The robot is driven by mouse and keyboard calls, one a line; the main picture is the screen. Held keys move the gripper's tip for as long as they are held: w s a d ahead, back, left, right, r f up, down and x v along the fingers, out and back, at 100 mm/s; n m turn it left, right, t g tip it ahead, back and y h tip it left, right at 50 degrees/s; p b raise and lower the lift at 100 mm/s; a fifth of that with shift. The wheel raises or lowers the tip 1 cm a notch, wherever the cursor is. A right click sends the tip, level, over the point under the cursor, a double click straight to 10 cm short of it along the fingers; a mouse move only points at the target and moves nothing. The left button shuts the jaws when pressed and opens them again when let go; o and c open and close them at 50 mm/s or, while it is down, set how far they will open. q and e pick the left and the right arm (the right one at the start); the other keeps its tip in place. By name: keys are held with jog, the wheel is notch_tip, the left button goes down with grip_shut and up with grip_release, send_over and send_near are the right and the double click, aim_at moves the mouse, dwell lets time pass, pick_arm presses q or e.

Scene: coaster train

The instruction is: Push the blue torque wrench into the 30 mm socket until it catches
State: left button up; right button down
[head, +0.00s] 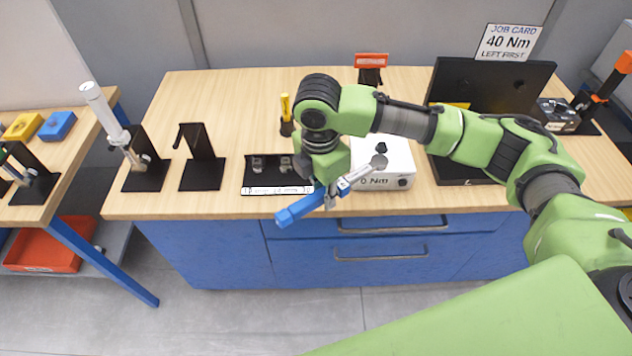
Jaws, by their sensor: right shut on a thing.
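The blue torque wrench has a blue handle (300,207) and a silver shaft that slants up to the right, with a dark round head (379,161) at its upper end. My right gripper (331,197) is shut on the wrench at the front edge of the bench. The head shows in front of the white box. A black socket tray (262,184) lies left of the gripper, with small grey sockets (257,164) in it. I cannot tell which socket is the 30 mm one, nor whether one is on the wrench head. My left gripper is not in view.
The white box (400,180) has a display reading "0 Nm". Black stands (203,172) are at the left. A yellow-handled tool (286,108) stands behind the tray.

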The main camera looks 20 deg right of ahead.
jog(key=w+f+n+t+b, duration=0.1)
jog(key=w+f+n, duration=0.2)
jog(key=f+n, duration=0.3)
jog(key=n, duration=0.5)
jog(key=shift+w+a+y, duration=0.3)
jog(key=shift+a+y, duration=0.1)
jog(key=shift+f, duration=0.7)
dwell(0.6)
jog(key=shift+p, duration=0.45)
jog(key=shift+f, duration=0.85)
dwell(1.3)
jog(key=shift+r+p, duration=0.15)
jog(key=shift+p, duration=0.2)
dwell(1.0)
